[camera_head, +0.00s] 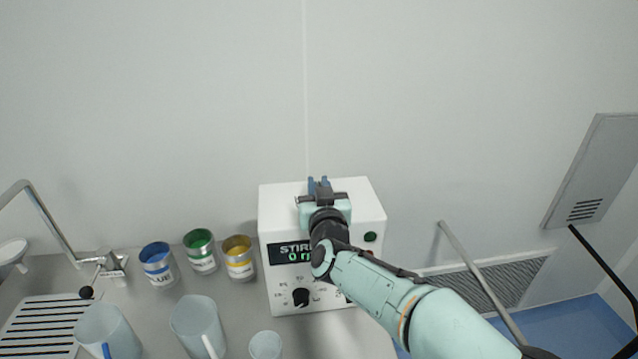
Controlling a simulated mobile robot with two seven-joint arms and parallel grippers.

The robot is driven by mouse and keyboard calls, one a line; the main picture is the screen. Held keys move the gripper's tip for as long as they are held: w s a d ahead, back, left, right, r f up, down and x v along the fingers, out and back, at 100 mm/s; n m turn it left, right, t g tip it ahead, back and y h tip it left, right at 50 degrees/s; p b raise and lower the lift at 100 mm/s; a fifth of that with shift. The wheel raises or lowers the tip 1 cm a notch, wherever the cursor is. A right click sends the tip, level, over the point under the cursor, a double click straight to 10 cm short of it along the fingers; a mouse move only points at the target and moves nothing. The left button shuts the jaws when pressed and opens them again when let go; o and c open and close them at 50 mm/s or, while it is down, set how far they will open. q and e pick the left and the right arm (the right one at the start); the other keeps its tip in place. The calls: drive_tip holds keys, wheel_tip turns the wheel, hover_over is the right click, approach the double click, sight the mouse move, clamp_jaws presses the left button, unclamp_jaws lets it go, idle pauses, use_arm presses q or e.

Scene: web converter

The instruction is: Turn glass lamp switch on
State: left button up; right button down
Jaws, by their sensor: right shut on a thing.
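My right gripper (319,184) is over the top rear part of a white box-shaped device (345,188). Its blue fingertips are close together and point away from me. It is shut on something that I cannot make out. The device's front has a dark display (291,252) with green text that starts "STIR" and a 0, a black knob (301,297) and a dark green round button (370,237). My right arm hides part of that front. I see no glass lamp and no part plainly marked as its switch. My left gripper is not in view.
Blue (158,265), green (201,251) and yellow (239,258) paint cans stand left of the device. Clear cups, including a pitcher-like one (198,325), stand in front. A faucet (45,215) and slatted drain (45,322) are at left. A grey panel (597,170) is at right.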

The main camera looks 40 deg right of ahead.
drive_tip(key=shift+r, duration=0.1)
drive_tip(key=c, duration=1.1)
unclamp_jaws()
drive_tip(key=shift+c, duration=0.2)
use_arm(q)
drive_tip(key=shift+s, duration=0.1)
use_arm(e)
drive_tip(key=shift+s+a, duration=0.15)
drive_tip(key=shift+s, duration=0.05)
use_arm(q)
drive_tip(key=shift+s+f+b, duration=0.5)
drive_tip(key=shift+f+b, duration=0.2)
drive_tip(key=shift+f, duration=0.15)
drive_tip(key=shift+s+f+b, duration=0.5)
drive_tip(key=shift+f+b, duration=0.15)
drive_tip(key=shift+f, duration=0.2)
use_arm(e)
drive_tip(key=v, duration=1.3)
drive_tip(key=shift+w, duration=0.1)
